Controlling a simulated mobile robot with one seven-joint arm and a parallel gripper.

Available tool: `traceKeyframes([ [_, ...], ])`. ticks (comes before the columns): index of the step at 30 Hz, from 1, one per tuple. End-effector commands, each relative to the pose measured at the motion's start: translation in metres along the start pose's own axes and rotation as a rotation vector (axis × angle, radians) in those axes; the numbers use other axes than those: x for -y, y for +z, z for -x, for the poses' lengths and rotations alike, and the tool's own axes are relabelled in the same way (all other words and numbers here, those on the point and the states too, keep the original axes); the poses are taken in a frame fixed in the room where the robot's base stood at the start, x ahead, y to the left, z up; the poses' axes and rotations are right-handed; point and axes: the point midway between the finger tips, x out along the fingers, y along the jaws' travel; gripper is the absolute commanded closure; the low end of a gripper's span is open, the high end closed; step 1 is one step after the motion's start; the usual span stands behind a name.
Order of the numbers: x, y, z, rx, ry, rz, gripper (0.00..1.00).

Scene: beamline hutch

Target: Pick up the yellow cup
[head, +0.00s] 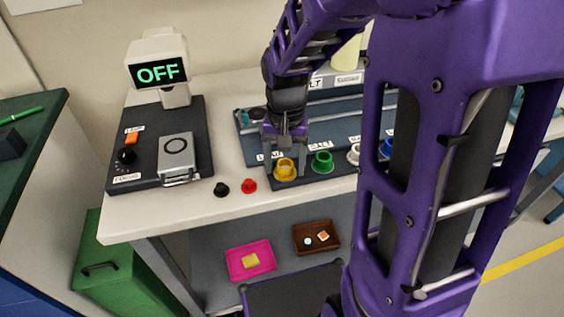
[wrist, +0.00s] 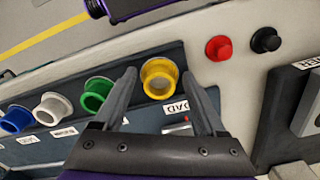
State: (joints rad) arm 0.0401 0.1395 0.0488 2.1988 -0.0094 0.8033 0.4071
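The yellow cup (head: 286,170) stands upright at the front left corner of a dark blue rack (head: 340,129) on the bench. It also shows in the wrist view (wrist: 160,79), with its round rim and open mouth facing the camera. My gripper (head: 285,173) points down over the cup and is open. In the wrist view my gripper's fingertips (wrist: 160,73) lie on either side of the cup, with a narrow gap at each side. The cup appears not to be gripped.
A green cup (head: 321,161) stands right beside the yellow one, then a white cup (head: 353,154) and a blue cup (head: 386,147). A red piece (head: 249,186) and a black piece (head: 221,189) sit on the white bench (head: 150,215) in front. A dark instrument panel (head: 195,125) lies left.

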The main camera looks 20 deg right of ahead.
Motion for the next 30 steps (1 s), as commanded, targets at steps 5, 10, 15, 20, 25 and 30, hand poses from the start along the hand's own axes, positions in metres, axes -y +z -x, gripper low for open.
traceKeyframes([
  [5, 0.000, 0.000, 0.000, 0.000, 0.000, 0.000, 0.61],
  [10, 0.000, 0.000, 0.000, 0.000, 0.000, 0.000, 0.92],
  [15, 0.000, 0.000, 0.000, 0.000, 0.000, 0.000, 1.00],
  [20, 0.000, 0.000, 0.002, -0.001, 0.000, 0.000, 1.00],
  [25, 0.000, -0.001, 0.022, -0.004, -0.001, 0.000, 1.00],
  [30, 0.000, -0.001, 0.058, -0.005, -0.002, 0.000, 1.00],
])
